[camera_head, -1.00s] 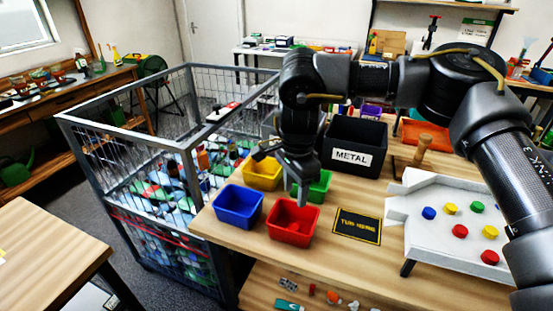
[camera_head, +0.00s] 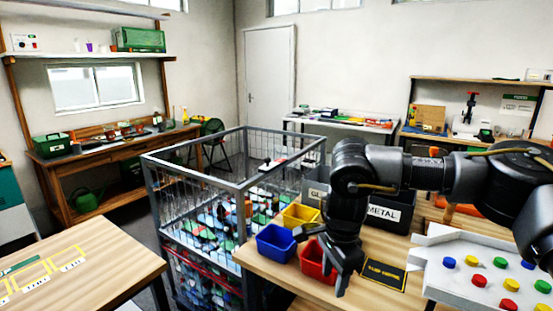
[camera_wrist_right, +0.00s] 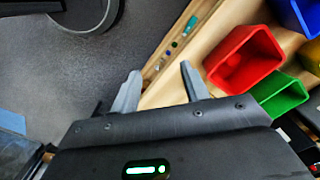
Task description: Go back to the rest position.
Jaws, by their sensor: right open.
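My right gripper (camera_head: 325,262) is open and empty, pointing down in front of the red bin (camera_head: 314,266) in the head view. The right arm comes in from the right across the sorting table (camera_head: 372,297). In the right wrist view, the two grey fingers (camera_wrist_right: 160,72) are spread apart with nothing between them. There, the red bin (camera_wrist_right: 244,60) is beside the fingers on the right, and the grey floor lies beyond them. My left gripper is not in view.
A blue bin (camera_head: 275,243) and a yellow bin (camera_head: 299,216) stand by the red one. Behind is a black METAL box (camera_head: 394,212). A white tray (camera_head: 440,270) with coloured knobs is at the right. A wire cage (camera_head: 160,212) of items stands left of the table.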

